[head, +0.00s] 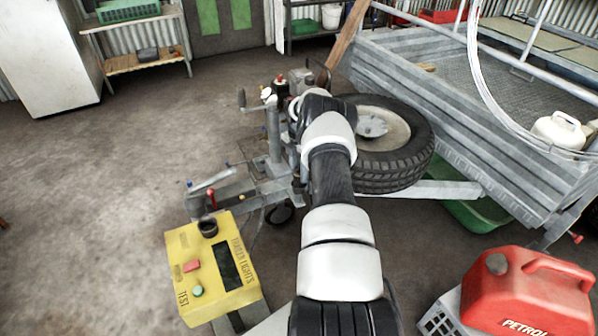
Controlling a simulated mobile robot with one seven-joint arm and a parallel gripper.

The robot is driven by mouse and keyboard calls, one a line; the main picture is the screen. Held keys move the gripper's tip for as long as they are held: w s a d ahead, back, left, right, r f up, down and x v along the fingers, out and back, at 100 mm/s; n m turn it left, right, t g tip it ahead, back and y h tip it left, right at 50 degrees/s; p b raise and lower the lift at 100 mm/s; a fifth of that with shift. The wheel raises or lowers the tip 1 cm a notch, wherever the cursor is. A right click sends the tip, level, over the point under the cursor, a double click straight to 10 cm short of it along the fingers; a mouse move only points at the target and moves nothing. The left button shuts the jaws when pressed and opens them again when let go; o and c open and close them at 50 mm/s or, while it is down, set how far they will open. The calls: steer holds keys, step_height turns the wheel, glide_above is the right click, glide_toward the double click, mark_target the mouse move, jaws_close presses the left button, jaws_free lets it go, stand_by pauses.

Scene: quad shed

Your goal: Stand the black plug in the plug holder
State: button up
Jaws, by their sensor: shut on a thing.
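My arm reaches from the bottom of the head view up to the front of the trailer. Its wrist is above the drawbar, beside the spare wheel. My gripper's fingers are hidden beyond the wrist, so I cannot see what is between them. I cannot make out the black plug. I cannot pick out the plug holder for certain either. A round black socket (208,227) is on top of the yellow trailer-lights test box (245,291), at the lower left of my arm.
The trailer (425,98) and its spare wheel (409,160) stand right of my wrist. The jockey-wheel post (272,135) is close on its left. A red petrol can (525,290) is at the lower right. Open concrete floor (120,180) lies to the left.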

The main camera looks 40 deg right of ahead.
steer(key=shift+f, duration=0.95)
stand_by(0.3)
steer(key=o, duration=1.6)
steer(key=shift+o, duration=0.2)
steer(key=shift+r+p, duration=1.9)
steer(key=shift+r, duration=2.55)
